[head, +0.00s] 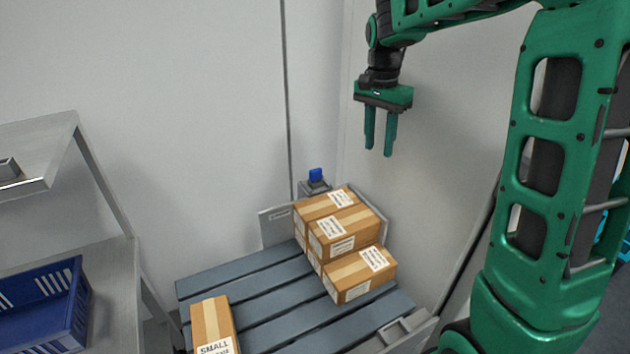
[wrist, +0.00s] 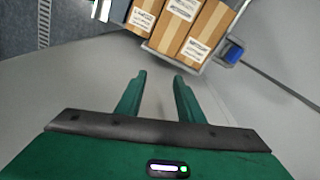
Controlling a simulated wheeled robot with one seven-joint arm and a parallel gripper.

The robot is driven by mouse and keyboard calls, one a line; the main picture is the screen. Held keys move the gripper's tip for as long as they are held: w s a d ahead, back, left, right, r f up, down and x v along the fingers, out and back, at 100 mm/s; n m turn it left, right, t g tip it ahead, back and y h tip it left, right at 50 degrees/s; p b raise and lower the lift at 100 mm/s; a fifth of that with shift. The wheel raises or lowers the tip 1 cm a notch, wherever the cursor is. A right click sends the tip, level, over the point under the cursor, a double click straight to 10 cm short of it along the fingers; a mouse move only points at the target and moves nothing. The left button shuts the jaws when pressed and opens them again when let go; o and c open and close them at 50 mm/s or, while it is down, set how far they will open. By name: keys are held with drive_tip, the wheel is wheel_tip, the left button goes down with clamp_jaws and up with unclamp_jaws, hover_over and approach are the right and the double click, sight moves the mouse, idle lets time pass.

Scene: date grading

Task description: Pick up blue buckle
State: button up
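The blue buckle (head: 315,174) is a small bright blue piece on top of a grey post behind the stacked cartons in the head view. In the wrist view the blue piece (wrist: 234,54) is at the upper right, beside the cartons. My gripper (head: 378,154) hangs with its fingers down, above and to the right of the buckle and apart from it. In the wrist view its two green fingers (wrist: 158,78) are spread with nothing between them.
Several brown cartons (head: 343,232) are stacked on the slatted grey pallet (head: 262,290), just in front of the buckle. Another carton (head: 212,322) lies at its front left. A blue crate (head: 68,300) sits on a shelf at left. Walls stand close behind the buckle.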

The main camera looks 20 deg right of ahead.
drive_tip(key=w+a+f+m, duration=0.2)
drive_tip(key=w+a+f, duration=0.1)
drive_tip(key=w+a, duration=0.4)
drive_tip(key=w+a+f+m, duration=0.1)
drive_tip(key=w+a+f, duration=0.3)
drive_tip(key=w, duration=0.5)
hover_over(315, 169)
drive_tip(key=shift+m+y, duration=0.3)
drive_tip(key=shift+y, duration=0.1)
drive_tip(key=f, duration=0.4)
drive_tip(key=shift+w+a, duration=0.2)
drive_tip(key=shift+a, duration=0.05)
drive_tip(key=f, duration=0.4)
drive_tip(key=shift+s+d+f, duration=0.25)
drive_tip(key=shift+d, duration=0.1)
drive_tip(key=shift+f, duration=0.55)
drive_tip(key=shift+c, duration=0.6)
clamp_jaws()
